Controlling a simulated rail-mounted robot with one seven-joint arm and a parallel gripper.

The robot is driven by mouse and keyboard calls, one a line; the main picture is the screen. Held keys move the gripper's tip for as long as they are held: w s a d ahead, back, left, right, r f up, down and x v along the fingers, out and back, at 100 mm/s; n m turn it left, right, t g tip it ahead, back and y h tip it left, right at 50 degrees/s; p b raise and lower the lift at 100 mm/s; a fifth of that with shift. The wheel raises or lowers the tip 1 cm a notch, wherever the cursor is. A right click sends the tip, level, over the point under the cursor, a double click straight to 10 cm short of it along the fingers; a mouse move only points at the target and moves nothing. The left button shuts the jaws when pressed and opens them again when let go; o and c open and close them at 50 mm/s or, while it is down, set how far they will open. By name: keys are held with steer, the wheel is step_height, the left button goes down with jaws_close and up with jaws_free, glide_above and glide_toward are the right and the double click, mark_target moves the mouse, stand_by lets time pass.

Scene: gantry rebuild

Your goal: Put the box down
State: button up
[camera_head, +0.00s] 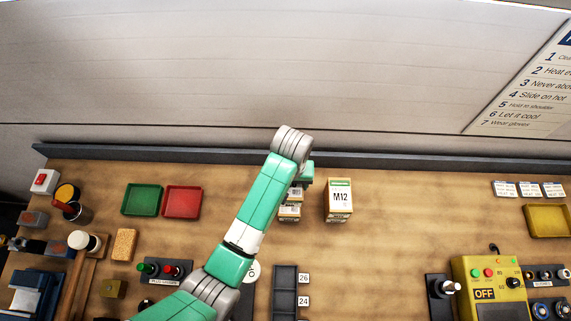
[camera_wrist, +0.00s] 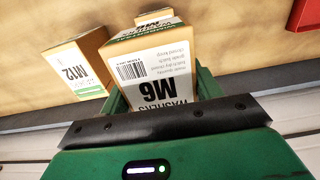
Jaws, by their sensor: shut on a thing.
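My gripper (camera_wrist: 163,95) is shut on a white and tan box (camera_wrist: 150,75) marked M6 washers, with a green finger at each side. The label reads upside down in the wrist view. In the head view the held box (camera_head: 295,194) is partly hidden by my arm and gripper, close to the back of the bench. I cannot tell whether its base touches the bench. Another similar box (camera_wrist: 155,18) shows just past it in the wrist view; it also shows in the head view (camera_head: 289,213).
An M12 box (camera_head: 340,200) stands to the right, also in the wrist view (camera_wrist: 72,70). Green (camera_head: 142,199) and red (camera_head: 182,201) trays lie to the left. A dark numbered rack (camera_head: 284,292) is in front. Bare bench (camera_head: 420,215) lies right of the M12 box.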

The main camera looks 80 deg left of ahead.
step_height(320, 180, down, 9)
steer(key=shift+r, duration=0.2)
stand_by(0.3)
steer(key=shift+f, duration=0.2)
steer(key=o, duration=1.3)
step_height(320, 180, up, 12)
steer(key=shift+r, duration=0.2)
